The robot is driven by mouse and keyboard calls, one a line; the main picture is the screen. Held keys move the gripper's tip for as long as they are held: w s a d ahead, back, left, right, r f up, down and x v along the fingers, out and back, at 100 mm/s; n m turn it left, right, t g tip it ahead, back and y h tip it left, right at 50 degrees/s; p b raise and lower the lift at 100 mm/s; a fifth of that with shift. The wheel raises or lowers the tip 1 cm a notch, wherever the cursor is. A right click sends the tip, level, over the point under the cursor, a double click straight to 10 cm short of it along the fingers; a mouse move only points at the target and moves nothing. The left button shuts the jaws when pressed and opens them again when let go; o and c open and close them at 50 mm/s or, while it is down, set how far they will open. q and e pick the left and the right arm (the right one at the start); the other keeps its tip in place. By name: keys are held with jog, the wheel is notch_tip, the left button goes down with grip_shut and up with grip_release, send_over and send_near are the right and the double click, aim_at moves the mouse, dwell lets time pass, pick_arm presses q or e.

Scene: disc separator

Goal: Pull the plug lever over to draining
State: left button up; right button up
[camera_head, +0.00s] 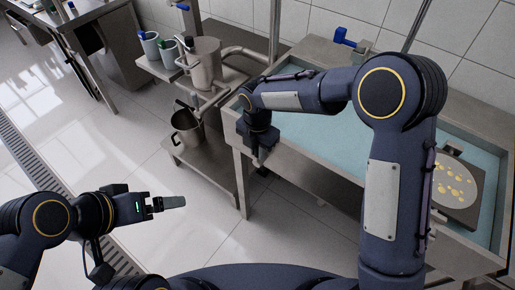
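A blue-handled lever (345,37) stands on a metal fitting at the back edge of the water-filled steel basin (310,165). I cannot tell whether it is the plug lever. My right gripper (257,160) points down at the basin's front left corner, away from that blue handle. Its fingers are small and dark here, and anything between them is hidden. My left gripper (176,202) is over the floor at the left, pointing right, away from the basin. Its fingers are seen edge-on as one grey shape, with nothing visible held.
A round disc with yellow spots (454,181) lies on a dark plate at the basin's right. A steel shelf stand (212,172) left of the basin carries a metal vessel (205,62), cups (150,45) and a pot (187,131). The floor at left is clear.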

grip_shut()
jog(key=shift+s+d+f+t+y+b, duration=0.2)
jog(key=shift+s+d+t+y+b, duration=0.45)
jog(key=shift+b, duration=1.05)
jog(key=shift+s+d+f+t+y+b, duration=0.15)
jog(key=shift+d+t+y+b, duration=0.45)
jog(key=shift+y+b, duration=0.85)
jog(key=shift+s+d+f+t+y+b, duration=0.3)
jog(key=shift+t+y+b, duration=0.5)
jog(key=shift+b, duration=1.15)
jog(key=o, duration=0.6)
grip_release()
jog(key=shift+r, duration=0.1)
jog(key=p, duration=0.2)
send_near(260, 162)
jog(key=v, duration=0.2)
jog(key=shift+s+d+r, duration=0.15)
jog(key=shift+d+r, duration=0.1)
jog(key=shift+r, duration=0.05)
